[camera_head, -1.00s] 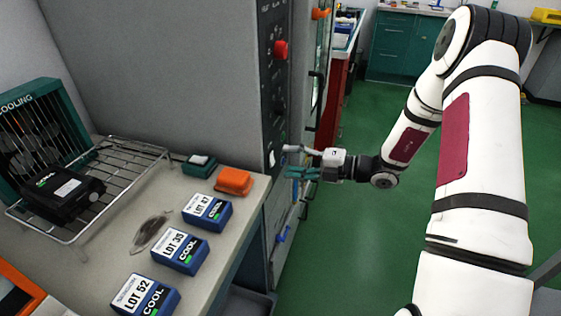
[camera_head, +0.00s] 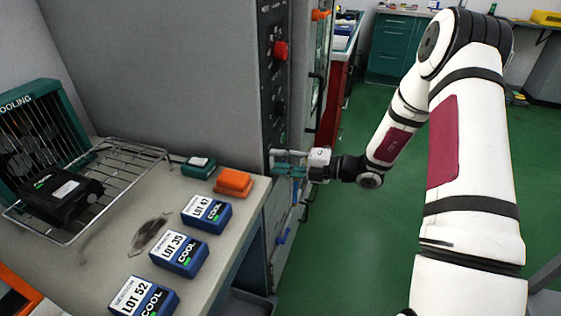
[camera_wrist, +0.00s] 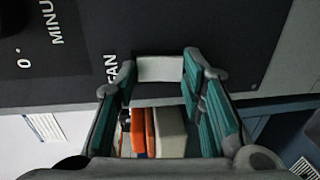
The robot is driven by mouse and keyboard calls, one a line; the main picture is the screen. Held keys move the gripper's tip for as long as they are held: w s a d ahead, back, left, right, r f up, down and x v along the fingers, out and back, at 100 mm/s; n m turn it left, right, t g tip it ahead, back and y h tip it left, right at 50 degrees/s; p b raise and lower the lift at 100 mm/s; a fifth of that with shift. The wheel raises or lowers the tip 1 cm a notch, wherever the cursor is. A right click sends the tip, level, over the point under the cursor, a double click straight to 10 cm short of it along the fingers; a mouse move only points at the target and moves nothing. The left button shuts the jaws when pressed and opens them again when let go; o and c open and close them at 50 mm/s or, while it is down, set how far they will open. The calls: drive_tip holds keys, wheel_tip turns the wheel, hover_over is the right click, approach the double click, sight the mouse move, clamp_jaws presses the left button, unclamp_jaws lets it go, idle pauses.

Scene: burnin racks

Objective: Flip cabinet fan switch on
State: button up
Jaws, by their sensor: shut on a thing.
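The cabinet's dark control panel (camera_head: 267,85) runs down the edge of the big grey cabinet in the head view. In the wrist view the fan switch (camera_wrist: 160,68) is a pale rectangular piece beside the white letters "FAN" (camera_wrist: 111,68). My gripper (camera_head: 274,163) is at the lower part of the panel, its fingers pointing left. In the wrist view my gripper (camera_wrist: 161,66) has one teal-padded finger on each side of the switch and is shut on it. In the head view the fingers hide the switch, and its on or off position cannot be told.
A red knob (camera_head: 281,51) and a black knob (camera_head: 280,108) stick out of the panel above my gripper. The bench (camera_head: 207,262) at left holds blue lot boxes (camera_head: 179,253), an orange block (camera_head: 233,182) and a wire rack (camera_head: 128,150).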

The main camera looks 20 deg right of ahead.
drive_tip(key=shift+f, duration=0.1)
drive_tip(key=shift+f+t+y+b, duration=0.15)
drive_tip(key=shift+t+y+b, duration=0.2)
drive_tip(key=shift+y, duration=0.25)
drive_tip(key=o, duration=1.1)
drive_tip(key=shift+o, duration=0.2)
drive_tip(key=shift+d, duration=0.1)
drive_tip(key=v, duration=1.2)
